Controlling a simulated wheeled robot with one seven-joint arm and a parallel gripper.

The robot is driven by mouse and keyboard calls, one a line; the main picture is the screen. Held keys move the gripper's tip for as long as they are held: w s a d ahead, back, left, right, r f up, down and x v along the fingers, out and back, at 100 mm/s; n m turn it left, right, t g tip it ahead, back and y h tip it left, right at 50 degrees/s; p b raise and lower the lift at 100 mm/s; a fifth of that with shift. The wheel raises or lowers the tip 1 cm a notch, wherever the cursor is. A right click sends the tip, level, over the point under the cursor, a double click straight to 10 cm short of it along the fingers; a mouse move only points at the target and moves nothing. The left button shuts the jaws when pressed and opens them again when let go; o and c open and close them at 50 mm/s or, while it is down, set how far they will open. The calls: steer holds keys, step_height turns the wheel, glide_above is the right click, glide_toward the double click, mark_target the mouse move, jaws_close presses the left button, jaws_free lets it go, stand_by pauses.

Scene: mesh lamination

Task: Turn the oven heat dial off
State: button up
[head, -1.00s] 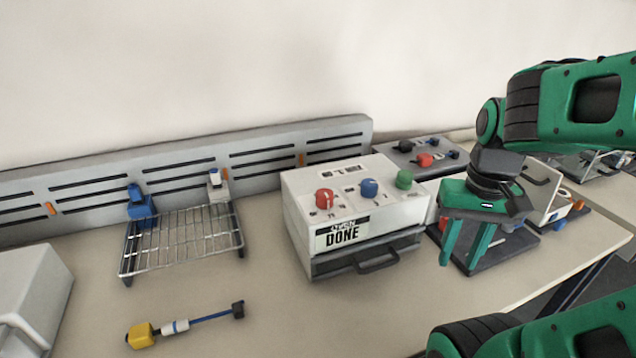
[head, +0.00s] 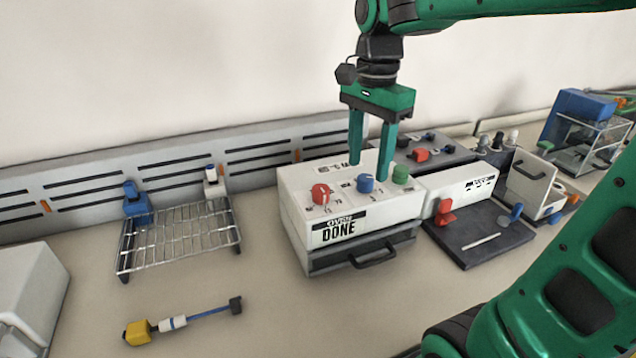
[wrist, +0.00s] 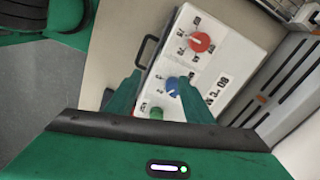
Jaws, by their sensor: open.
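The white oven box (head: 292,207) stands mid-table with a label reading "OVEN DONE" on its front and a handled drawer below. On its top are a red dial (head: 320,193), a blue dial (head: 365,183) and a green knob (head: 400,174). The wrist view shows the red dial (wrist: 200,42), with a white pointer line and marks around it, the blue dial (wrist: 173,86) and the green knob (wrist: 156,113). My gripper (head: 370,172) is open and empty, pointing down over the blue and green side of the box. I cannot tell its exact height there. The red dial is apart from the fingers.
A wire rack (head: 180,240) stands left of the oven. A yellow-handled tool (head: 180,322) lies in front. A dark tray with a red clamp (head: 444,212) is to the right, beside a dark panel (head: 432,150) with knobs. A grey slotted rail (head: 90,190) runs behind.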

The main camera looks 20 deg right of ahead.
mark_target(320, 187)
steer(key=w+a+r+m, duration=0.3)
steer(key=w+a+r, duration=0.15)
steer(key=a, duration=0.35)
step_height(320, 187, down, 12)
steer(key=shift+w+d+r, duration=0.15)
steer(key=c, duration=1)
